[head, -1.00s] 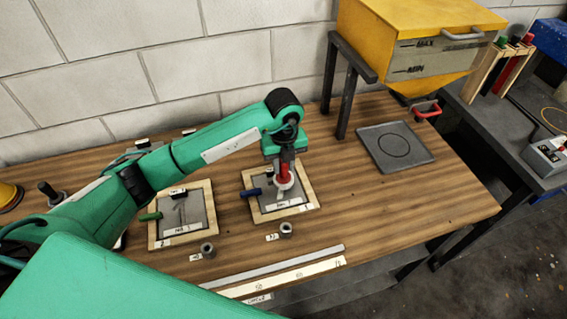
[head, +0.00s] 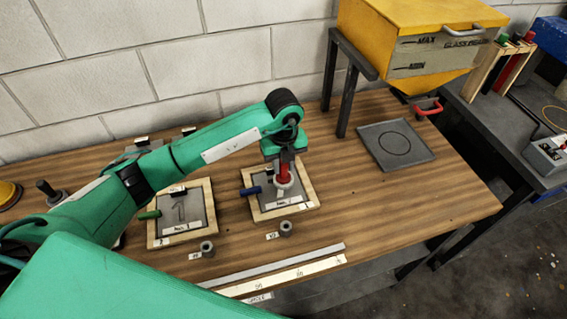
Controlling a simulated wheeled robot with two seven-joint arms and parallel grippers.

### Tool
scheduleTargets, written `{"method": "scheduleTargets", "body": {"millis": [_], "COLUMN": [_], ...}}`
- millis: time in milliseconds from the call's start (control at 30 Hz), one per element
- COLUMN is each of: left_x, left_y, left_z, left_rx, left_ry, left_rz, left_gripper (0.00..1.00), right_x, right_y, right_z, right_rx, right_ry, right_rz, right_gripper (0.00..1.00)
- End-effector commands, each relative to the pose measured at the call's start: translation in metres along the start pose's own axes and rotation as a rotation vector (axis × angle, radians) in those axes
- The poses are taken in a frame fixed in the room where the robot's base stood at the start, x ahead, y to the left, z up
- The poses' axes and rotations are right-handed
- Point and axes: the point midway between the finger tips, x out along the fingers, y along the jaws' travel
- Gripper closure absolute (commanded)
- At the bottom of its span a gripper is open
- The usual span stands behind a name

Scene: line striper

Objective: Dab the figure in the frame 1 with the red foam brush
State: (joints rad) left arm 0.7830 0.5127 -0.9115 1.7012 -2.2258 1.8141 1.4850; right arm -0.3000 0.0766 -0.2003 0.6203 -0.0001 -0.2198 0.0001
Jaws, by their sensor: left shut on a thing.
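My left gripper (head: 284,158) is shut on the red foam brush (head: 284,175) and holds it upright over frame 1 (head: 312,190), the right of two wooden frames. The brush's pale lower end is low over the grey plate in the frame. I cannot tell whether it touches. The figure in frame 1 is hidden by the brush and gripper. Frame 2 (head: 153,228), to the left, has a grey plate with a dark figure 1 (head: 180,211). My right gripper is not in view.
A blue handle (head: 250,191) and a green handle (head: 150,214) stick out from the frames. Two metal nuts (head: 286,228) (head: 207,247) stand in front. A long ruler (head: 285,276) lies at the front edge. A yellow hopper (head: 420,40) stands back right, above a grey plate (head: 396,146).

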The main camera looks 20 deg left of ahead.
Motion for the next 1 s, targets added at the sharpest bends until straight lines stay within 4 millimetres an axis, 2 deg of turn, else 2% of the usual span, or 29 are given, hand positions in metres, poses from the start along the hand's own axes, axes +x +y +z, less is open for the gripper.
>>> {"method": "scheduleTargets", "body": {"millis": [233,733,1000], "left_x": [-0.005,-0.044,-0.045], "left_y": [0.000,0.000,0.000], "left_z": [0.000,0.000,0.000], "left_rx": [0.000,0.001,0.000], "left_ry": [0.000,-0.001,0.000], "left_rz": [0.000,0.000,0.000], "left_gripper": [0.93,0.93,0.93], "right_x": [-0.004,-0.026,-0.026], "right_y": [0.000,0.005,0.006], "right_z": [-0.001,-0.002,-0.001], "right_rx": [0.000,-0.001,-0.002], "right_ry": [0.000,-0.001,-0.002], "right_rz": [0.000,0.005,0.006], "right_gripper": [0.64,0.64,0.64]}}
